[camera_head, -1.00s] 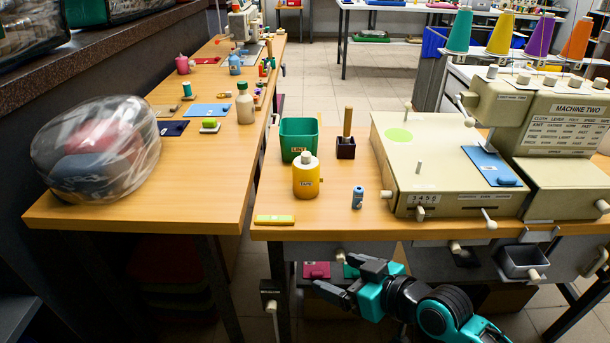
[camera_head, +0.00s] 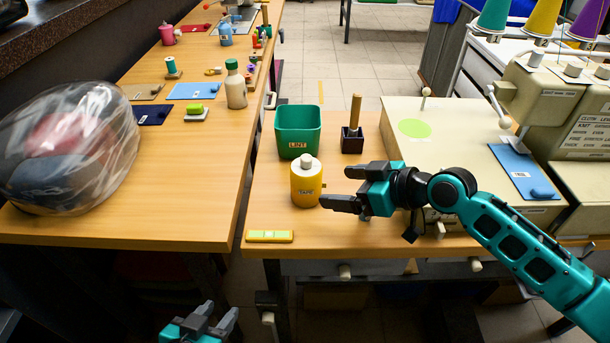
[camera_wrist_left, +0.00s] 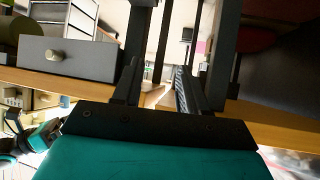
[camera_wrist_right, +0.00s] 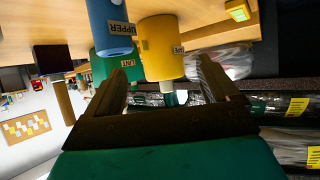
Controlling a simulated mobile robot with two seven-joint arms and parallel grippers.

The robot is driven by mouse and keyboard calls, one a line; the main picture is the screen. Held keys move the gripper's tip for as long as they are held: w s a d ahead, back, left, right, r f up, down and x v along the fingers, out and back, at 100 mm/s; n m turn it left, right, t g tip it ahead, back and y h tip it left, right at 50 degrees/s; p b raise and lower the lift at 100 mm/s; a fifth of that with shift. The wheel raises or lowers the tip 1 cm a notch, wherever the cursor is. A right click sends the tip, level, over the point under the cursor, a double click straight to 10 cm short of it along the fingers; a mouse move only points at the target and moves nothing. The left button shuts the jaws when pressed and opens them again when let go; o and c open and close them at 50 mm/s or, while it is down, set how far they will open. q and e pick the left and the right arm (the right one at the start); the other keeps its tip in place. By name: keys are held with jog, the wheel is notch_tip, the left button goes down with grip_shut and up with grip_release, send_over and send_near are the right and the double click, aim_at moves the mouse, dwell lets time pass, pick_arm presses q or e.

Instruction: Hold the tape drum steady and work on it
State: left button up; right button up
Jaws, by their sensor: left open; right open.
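The tape drum (camera_head: 306,187) is a yellow cylinder with a pale knob on top and a TAPE label. It stands upright on the right-hand table. My right gripper (camera_head: 341,187) is open just right of the drum, its fingers pointing at it, with no visible contact. In the right wrist view the drum (camera_wrist_right: 160,50) appears between and beyond the open fingers. My left gripper (camera_head: 219,311) is open and empty, low in front of the tables, below their top edges. In the left wrist view a grey drawer front (camera_wrist_left: 70,60) shows beside it.
A green LINT bin (camera_head: 298,134) stands behind the drum. A yellow-green block (camera_head: 269,237) lies at the front edge. A blue UPPER cylinder (camera_wrist_right: 108,28) stands near my right gripper. The beige machine (camera_head: 455,150) is to the right. A wrapped bundle (camera_head: 68,150) sits on the left table.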

aim_at(319, 187)
jog(key=b+x, duration=0.3)
jog(key=x, duration=0.4)
jog(key=shift+a+f+b, duration=0.1)
jog(key=shift+f+b, duration=0.1)
jog(key=shift+b, duration=0.15)
jog(key=shift+b+x, duration=0.4)
jog(key=shift+x, duration=0.45)
pick_arm(q)
jog(key=shift+w+d+f+h, duration=0.15)
jog(key=shift+w+d+f, duration=0.15)
jog(key=shift+f, duration=0.35)
jog(key=shift+w+d+f+h, duration=0.2)
jog(key=shift+d+f, duration=0.15)
jog(key=shift+f, duration=0.25)
pick_arm(e)
jog(key=shift+w+a+r, duration=0.1)
pick_arm(q)
jog(key=shift+s+f, duration=0.1)
pick_arm(e)
jog(key=shift+c, duration=0.7)
jog(key=c, duration=0.7)
pick_arm(q)
jog(key=shift+o, duration=0.3)
